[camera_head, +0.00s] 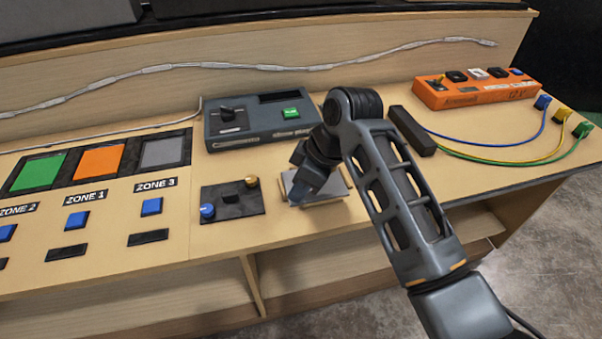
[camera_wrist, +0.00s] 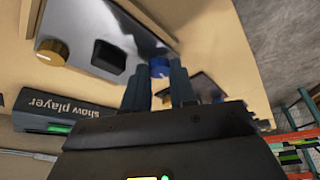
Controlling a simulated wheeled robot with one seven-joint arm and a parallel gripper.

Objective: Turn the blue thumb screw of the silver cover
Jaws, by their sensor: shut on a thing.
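The silver cover (camera_head: 328,187) lies on the bench top, partly hidden by my arm in the head view. In the wrist view the silver cover (camera_wrist: 93,22) shows a gold knob (camera_wrist: 52,52), a black grip (camera_wrist: 108,61) and, at the right end, the blue thumb screw (camera_wrist: 159,67). My gripper (camera_head: 302,194) points down at the cover's left part. In the wrist view my gripper (camera_wrist: 160,73) has its fingers on both sides of the blue screw, shut on it. The fingers hide the screw in the head view.
A dark cover (camera_head: 233,207) with its own blue and gold knobs lies close on the left. A grey show player box (camera_head: 255,125) stands behind. A black bar (camera_head: 411,130) and cables lie to the right, with an orange box (camera_head: 475,92) beyond.

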